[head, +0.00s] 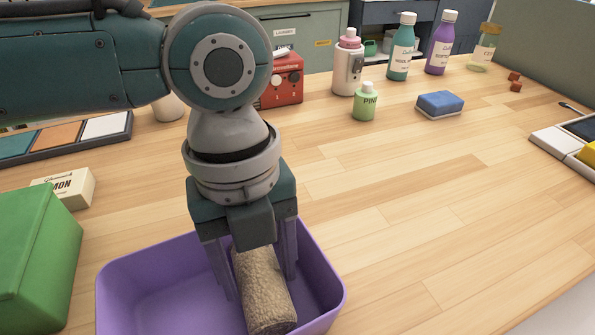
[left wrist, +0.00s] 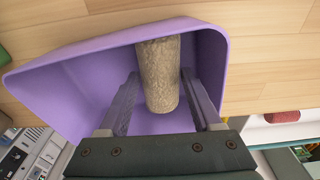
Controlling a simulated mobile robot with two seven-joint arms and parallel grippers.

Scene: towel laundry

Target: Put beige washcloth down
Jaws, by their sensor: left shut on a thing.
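The beige washcloth (head: 264,298) is a rolled, textured cylinder inside the purple bin (head: 322,262). My left gripper (head: 261,286) points down into the bin, with its two fingers on either side of the roll, and is shut on it. In the left wrist view the washcloth (left wrist: 160,88) lies between the fingers (left wrist: 160,76), within the walls of the bin (left wrist: 228,60). Whether the roll touches the bin's floor is hard to tell. My right gripper is not in view.
A green box (head: 38,262) stands left of the bin, with a cream soap box (head: 68,188) behind it. A blue sponge (head: 440,103), a green bottle (head: 364,104) and other bottles stand at the back. The wooden counter (head: 430,200) right of the bin is clear.

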